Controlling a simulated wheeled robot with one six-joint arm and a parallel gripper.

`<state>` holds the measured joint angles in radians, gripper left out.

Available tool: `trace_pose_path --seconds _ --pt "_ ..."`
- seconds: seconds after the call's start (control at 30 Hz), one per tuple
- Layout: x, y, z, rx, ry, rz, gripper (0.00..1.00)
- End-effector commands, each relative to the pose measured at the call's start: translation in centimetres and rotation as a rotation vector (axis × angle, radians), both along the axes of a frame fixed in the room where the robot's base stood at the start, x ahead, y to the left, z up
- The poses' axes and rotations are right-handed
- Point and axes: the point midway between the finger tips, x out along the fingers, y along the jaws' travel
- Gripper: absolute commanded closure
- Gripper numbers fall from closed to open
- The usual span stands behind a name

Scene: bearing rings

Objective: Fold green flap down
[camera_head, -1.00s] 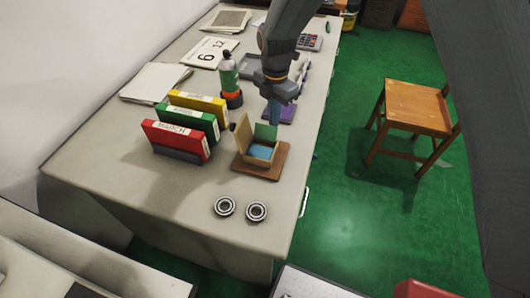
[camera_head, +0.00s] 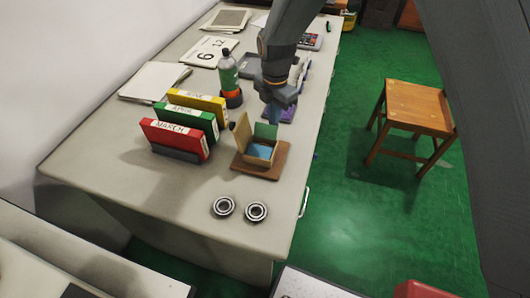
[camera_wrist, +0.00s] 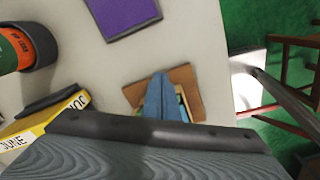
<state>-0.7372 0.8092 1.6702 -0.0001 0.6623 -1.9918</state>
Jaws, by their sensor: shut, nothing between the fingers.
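The green flap (camera_head: 265,131) stands up at the back edge of a small open box (camera_head: 259,158) in the head view. The box holds something blue (camera_head: 260,151) and sits on a brown board (camera_head: 272,173). A tan flap (camera_head: 243,136) stands up on the box's left side. My gripper (camera_head: 273,122) is shut and empty, with its tips just behind or above the green flap; whether they touch it I cannot tell. In the wrist view my blue fingers (camera_wrist: 160,98) are together over the brown board (camera_wrist: 187,80) and hide most of the box.
Red, green and yellow binders (camera_head: 176,139) stand to the left of the box. A bottle (camera_head: 229,75) stands behind them. Two bearing rings (camera_head: 239,208) lie in front. A purple pad (camera_wrist: 124,14) lies behind the box. The table's right edge is close to the board.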

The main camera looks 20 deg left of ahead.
Motion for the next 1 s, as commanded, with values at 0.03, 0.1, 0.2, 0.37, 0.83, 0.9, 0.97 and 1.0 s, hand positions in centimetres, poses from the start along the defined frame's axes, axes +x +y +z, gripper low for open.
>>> trace_pose_path --seconds 0.03,0.1,0.2,0.37,0.83,0.9,0.97,1.0 --pt "0.0 0.0 -0.1 0.0 0.0 0.0 1.0" --pt "-0.1 0.0 0.0 0.0 0.0 0.0 1.0" --pt "-0.5 0.0 0.0 0.0 0.0 0.0 1.0" --pt "-1.2 -0.1 0.1 -0.001 0.0 0.0 1.0" --pt "-3.2 -0.4 -0.1 -0.003 0.003 0.001 1.0" --pt "-3.5 -0.4 -0.2 -0.003 0.003 0.001 1.0" --pt "-3.8 -0.5 -0.2 -0.003 0.005 0.001 1.0" --pt "-4.0 -0.5 -0.3 -0.004 0.005 0.001 1.0"
